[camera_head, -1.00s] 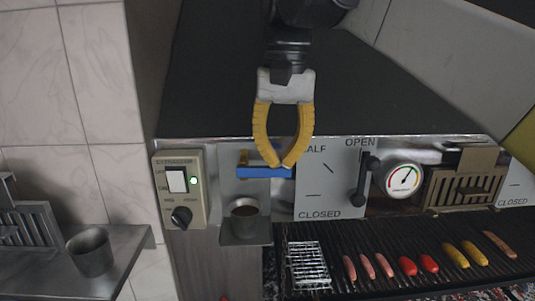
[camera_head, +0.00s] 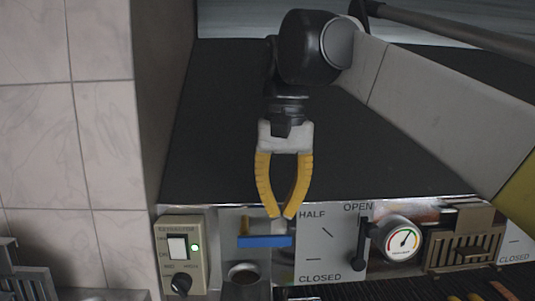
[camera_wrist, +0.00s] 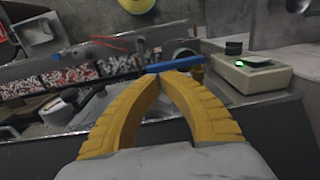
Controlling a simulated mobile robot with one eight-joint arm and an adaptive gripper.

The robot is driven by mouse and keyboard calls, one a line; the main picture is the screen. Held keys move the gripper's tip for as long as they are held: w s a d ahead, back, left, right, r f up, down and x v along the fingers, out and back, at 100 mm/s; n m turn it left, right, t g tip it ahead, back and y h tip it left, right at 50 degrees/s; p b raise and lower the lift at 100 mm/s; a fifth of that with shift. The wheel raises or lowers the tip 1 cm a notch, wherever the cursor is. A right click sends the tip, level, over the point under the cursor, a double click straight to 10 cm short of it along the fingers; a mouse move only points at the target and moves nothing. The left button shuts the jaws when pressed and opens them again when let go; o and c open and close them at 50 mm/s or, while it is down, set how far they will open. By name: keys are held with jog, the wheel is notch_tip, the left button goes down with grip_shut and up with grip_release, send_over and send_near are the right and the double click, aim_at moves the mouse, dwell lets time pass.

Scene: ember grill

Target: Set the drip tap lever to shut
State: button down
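The drip tap has a blue lever (camera_head: 263,241) on a brass-coloured stem (camera_head: 244,224), on the grill front between the switch box and the marked plate. The lever lies roughly level, pointing right. In the wrist view the blue lever (camera_wrist: 175,64) shows just beyond the fingertips. My gripper (camera_head: 283,215) has yellow fingers that come together at the tips, with nothing visible between them. In the head view its tips appear just above the lever's right part; I cannot tell whether they touch it. The gripper also shows in the wrist view (camera_wrist: 161,76).
A switch box (camera_head: 180,255) with a green light is left of the tap. A cup (camera_head: 243,272) stands below it. A plate marked HALF, OPEN and CLOSED (camera_head: 325,255), a black lever (camera_head: 362,243) and a gauge (camera_head: 402,239) are to the right. The dark grill top (camera_head: 220,120) is clear.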

notch_tip(320, 180, up, 10)
jog(key=s+d+f+t, duration=0.2)
jog(key=s+d+f, duration=0.2)
jog(key=f, duration=0.8)
jog(key=s+d+f+t, duration=0.3)
jog(key=s+d+f, duration=0.1)
jog(key=f, duration=0.8)
jog(key=s+d+f+t, duration=0.2)
jog(key=s+d+f, duration=0.2)
jog(key=f, duration=0.7)
notch_tip(320, 180, down, 42)
jog(key=b, duration=4)
jog(key=shift+s+a+r, duration=0.1)
jog(key=shift+s, duration=0.05)
